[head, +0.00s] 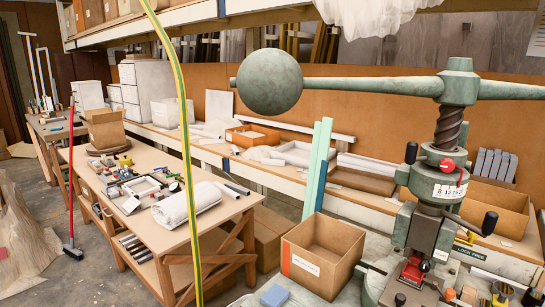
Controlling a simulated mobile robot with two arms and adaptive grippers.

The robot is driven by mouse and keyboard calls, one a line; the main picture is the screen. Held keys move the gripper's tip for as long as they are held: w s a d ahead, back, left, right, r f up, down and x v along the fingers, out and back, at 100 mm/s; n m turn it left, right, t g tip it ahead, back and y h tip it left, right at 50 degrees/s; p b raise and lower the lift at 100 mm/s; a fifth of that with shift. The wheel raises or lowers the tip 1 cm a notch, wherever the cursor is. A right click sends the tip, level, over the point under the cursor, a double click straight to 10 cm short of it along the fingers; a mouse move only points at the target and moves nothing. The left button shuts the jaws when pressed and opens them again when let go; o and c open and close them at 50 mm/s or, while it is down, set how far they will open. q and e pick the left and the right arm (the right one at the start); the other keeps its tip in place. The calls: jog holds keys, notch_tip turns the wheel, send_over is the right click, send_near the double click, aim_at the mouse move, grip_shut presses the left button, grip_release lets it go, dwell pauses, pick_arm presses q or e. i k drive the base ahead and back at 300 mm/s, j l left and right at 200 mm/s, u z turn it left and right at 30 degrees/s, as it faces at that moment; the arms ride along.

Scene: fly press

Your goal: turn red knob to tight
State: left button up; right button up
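A green fly press stands at the right, with a ball-ended bar (400,86) across its top and a dark vertical screw (449,128). A small red knob (447,164) sits on the front of the press collar below the screw. A white numbered plate (449,191) is just under it, with a thin red piece beside the knob. Whether the knob is tight or loose cannot be told. Another red part (411,270) shows low on the press. Neither my left nor my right gripper is in view.
An open cardboard box (318,275) stands left of the press. A wooden workbench (235,208) with tools and a rolled white cloth is at the left. A yellow-green cable (184,130) hangs in the foreground. The large ball (269,82) sticks out left of the press.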

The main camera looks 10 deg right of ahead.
aim_at(446, 165)
jog(key=z, duration=1.3)
